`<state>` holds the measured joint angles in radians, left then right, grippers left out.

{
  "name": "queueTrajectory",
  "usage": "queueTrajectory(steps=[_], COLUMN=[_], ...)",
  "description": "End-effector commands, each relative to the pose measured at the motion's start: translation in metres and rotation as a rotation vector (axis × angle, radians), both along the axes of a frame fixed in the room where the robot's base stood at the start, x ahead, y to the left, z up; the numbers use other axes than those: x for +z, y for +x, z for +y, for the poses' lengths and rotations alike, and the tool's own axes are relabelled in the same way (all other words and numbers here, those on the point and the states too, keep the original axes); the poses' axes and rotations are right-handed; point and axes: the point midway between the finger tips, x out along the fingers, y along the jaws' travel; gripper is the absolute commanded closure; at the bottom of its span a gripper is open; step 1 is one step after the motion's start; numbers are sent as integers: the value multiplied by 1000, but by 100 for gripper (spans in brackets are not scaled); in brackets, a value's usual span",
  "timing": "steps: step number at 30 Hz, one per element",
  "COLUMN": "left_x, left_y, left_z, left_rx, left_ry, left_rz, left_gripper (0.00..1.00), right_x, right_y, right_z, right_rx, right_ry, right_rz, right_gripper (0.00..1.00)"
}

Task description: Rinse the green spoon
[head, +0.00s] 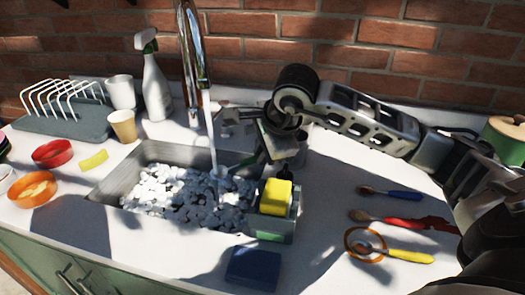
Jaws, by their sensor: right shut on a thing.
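My right gripper (266,152) reaches in from the right over the sink's right edge. It is shut on the green handle of the green spoon (245,161). The spoon points left and slightly down, and its pale bowl end is at the foot of the water stream (212,140), just above the foam. The tap (192,60) is running. The sink (118,182) is filled with white and grey foam lumps. My left gripper is not in view.
A yellow sponge (275,196) sits in a green holder at the sink's right front. A blue block (252,267) lies in front. Spoons with blue (404,196), red (402,222) and yellow (409,256) handles lie right. A spray bottle (155,88) and cups stand back left.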

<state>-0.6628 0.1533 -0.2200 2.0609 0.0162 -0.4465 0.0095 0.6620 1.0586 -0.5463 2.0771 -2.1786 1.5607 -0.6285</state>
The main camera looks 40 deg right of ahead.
Motion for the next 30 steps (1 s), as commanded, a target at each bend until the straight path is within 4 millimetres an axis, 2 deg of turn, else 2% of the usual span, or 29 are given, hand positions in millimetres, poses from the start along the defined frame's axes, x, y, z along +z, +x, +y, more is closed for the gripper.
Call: queueTrajectory(steps=[19,30], left_x=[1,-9], left_y=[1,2], left_z=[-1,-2], left_rx=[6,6], left_ry=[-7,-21], left_rz=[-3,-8], left_gripper=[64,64], right_x=[2,20], right_y=[-4,-45], right_z=[-2,-17], right_rx=[-1,-2], right_ry=[-2,-6], right_rz=[-1,-1], right_gripper=[100,100])
